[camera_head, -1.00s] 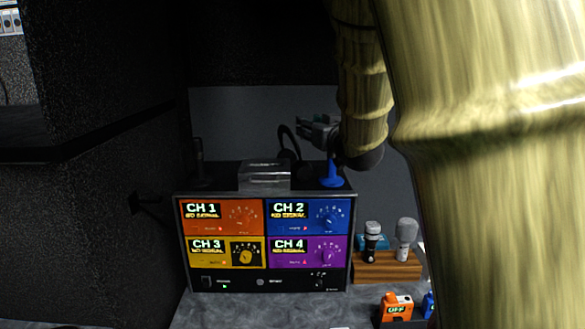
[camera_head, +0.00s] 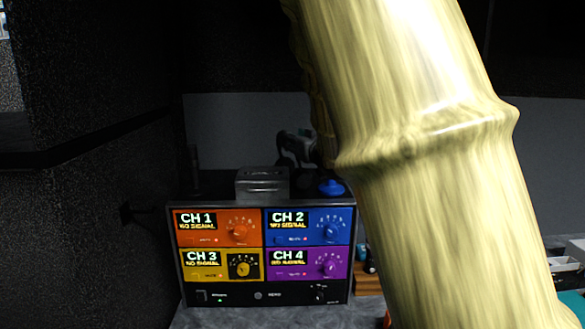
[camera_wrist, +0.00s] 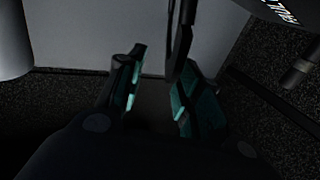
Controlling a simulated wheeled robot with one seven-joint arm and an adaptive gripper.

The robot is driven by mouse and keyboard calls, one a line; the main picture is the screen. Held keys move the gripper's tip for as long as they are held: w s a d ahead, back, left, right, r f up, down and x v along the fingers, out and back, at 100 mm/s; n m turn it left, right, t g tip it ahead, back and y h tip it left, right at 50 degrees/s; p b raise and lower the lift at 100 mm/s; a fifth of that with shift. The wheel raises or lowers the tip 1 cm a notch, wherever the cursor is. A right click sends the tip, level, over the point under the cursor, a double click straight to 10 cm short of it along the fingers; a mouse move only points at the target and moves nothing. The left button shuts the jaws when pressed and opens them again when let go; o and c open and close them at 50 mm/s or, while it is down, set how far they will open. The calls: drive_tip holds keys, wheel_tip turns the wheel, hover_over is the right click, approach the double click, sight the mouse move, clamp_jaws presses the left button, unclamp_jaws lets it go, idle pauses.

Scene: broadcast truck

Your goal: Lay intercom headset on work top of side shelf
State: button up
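My gripper (camera_head: 292,148) shows small and dark in the head view, above and behind the console, partly hidden by my arm. In the wrist view my gripper (camera_wrist: 157,92) has its teal-padded fingers apart, with a gap between them. A thin dark curved band (camera_wrist: 180,42) comes down from the top, close to the right finger. It may be the intercom headset's headband; I cannot tell whether it touches the finger. No whole headset is clearly visible. I cannot pick out the side shelf's work top with certainty.
The four-channel console (camera_head: 263,292) stands on a grey worktop (camera_head: 205,318). A clear box (camera_head: 262,184) and a blue piece (camera_head: 331,188) sit on top of it. A dark wall with a ledge (camera_head: 90,143) is at left. My arm covers much of the right side.

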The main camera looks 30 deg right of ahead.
drive_tip(key=shift+w+d+p, duration=0.2)
drive_tip(key=shift+w+p, duration=0.55)
drive_tip(key=shift+w, duration=0.6)
drive_tip(key=shift+w+d+p, duration=0.2)
drive_tip(key=shift+w+p, duration=0.5)
drive_tip(key=shift+w, duration=0.6)
drive_tip(key=shift+r, duration=0.1)
clamp_jaws()
